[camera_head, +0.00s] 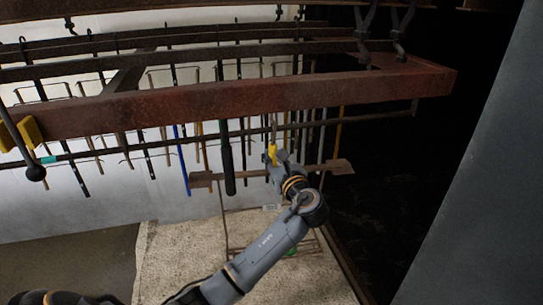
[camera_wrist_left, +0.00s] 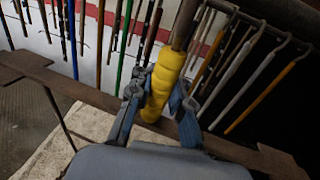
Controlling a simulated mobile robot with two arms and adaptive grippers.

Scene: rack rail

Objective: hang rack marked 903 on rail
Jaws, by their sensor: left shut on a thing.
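My left gripper (camera_head: 277,163) is shut on the yellow grip (camera_head: 272,153) of a hanger rod, below the rusty beam. In the left wrist view the yellow grip (camera_wrist_left: 166,82) stands tilted between the two fingers. A rack with a flat brown crossbar (camera_head: 335,168) spans behind the gripper, with thin rods hanging below it; the crossbar also shows in the left wrist view (camera_wrist_left: 85,94). The number 903 is not readable. The thin dark rail (camera_head: 375,117) runs across near the rod's top. Whether the rod's top touches the rail is unclear. My right gripper is not in view.
A heavy rusty beam (camera_head: 250,98) crosses above. Several coloured rods hang close by, including a blue one (camera_head: 182,160) and a dark green one (camera_head: 226,158). A yellow block (camera_head: 22,133) sits on the beam at left. A grey panel (camera_head: 475,170) stands at right. Pale floor lies below.

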